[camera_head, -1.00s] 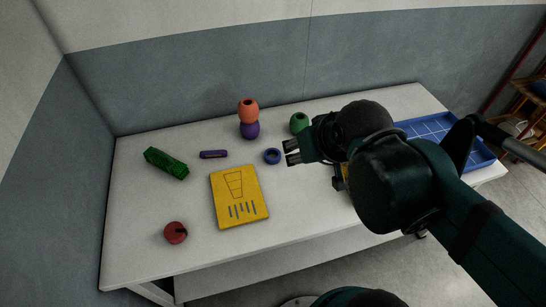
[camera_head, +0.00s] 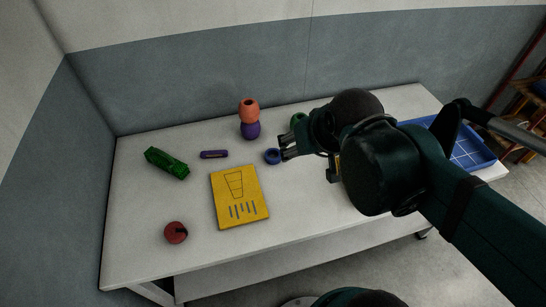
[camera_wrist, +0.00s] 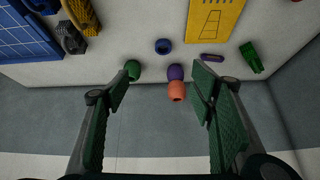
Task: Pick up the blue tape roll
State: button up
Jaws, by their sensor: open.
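The blue tape roll (camera_head: 272,156) lies on the white table near its middle, right of the yellow board's far edge. In the wrist view the blue tape roll (camera_wrist: 163,46) lies ahead of the fingers, roughly midway between them sideways and apart from both. My gripper (camera_head: 284,148) is open and empty, with its fingertips close to the roll's right side in the head view. In the wrist view my gripper (camera_wrist: 163,80) has its two green fingers spread wide. Whether a finger touches the roll cannot be told from the head view.
A green float (camera_head: 298,120) is partly hidden by my arm. A yellow board (camera_head: 239,196), purple piece (camera_head: 214,154), green bundle (camera_head: 167,163), red float (camera_head: 176,232) and blue tray (camera_head: 478,158) are around.

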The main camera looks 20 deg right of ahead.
jog(key=w, duration=0.1)
jog(key=m+g+h+b, duration=0.1)
jog(key=m+g+h, duration=0.35)
jog(key=m, duration=0.85)
send_over(272, 153)
jog(key=s+a, duration=0.3)
jog(key=s, duration=0.1)
jog(key=shift+g+y, duration=0.25)
jog(key=shift+y, duration=0.1)
notch_tip(272, 153, down, 23)
jog(key=shift+a+f, duration=0.1)
jog(key=shift+f, duration=0.1)
jog(key=shift+w+a+f, duration=0.15)
jog(key=shift+w+f, duration=0.05)
jog(key=shift+f, duration=0.55)
jog(key=shift+f, duration=0.1)
jog(key=shift+b+x, duration=0.35)
jog(key=shift+x, duration=0.85)
jog(key=shift+b+x, duration=0.55)
jog(key=shift+x, duration=2.05)
